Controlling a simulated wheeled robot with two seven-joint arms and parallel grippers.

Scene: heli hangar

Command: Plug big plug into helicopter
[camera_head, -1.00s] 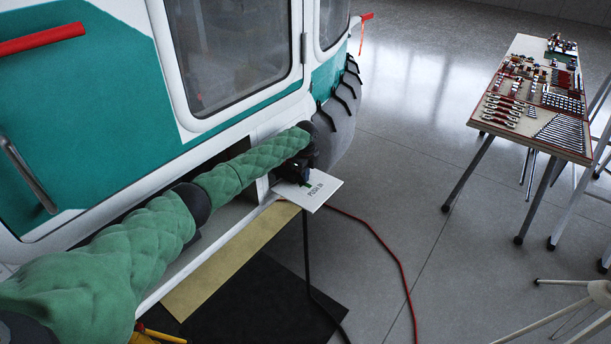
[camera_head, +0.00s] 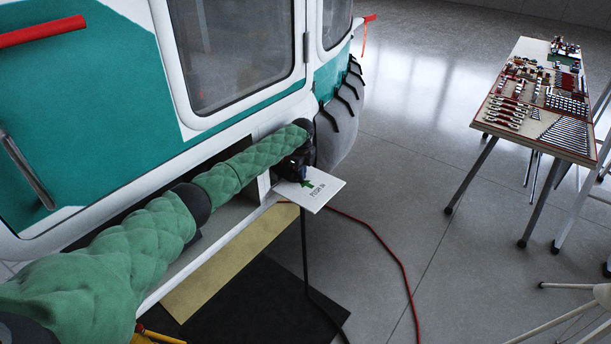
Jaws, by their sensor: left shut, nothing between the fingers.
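The teal and white helicopter (camera_head: 90,120) fills the left side. A white open flap (camera_head: 322,194) with printed lettering and a green mark sticks out from its lower side, below an open bay. My left arm reaches along the helicopter's side. My left gripper (camera_head: 301,180) is dark and small, shut and empty at the bay, just above the flap's inner edge. A black cable (camera_head: 305,250) hangs from beneath the flap to the floor. The big plug itself cannot be made out; the gripper and arm may hide it. My right gripper is out of view.
A table (camera_head: 487,128) with many tools stands at the right. A red hose (camera_head: 400,262) lies on the floor. A black mat (camera_head: 250,300) lies below the helicopter. A white-legged stand (camera_head: 560,318) is at the lower right. Floor between is clear.

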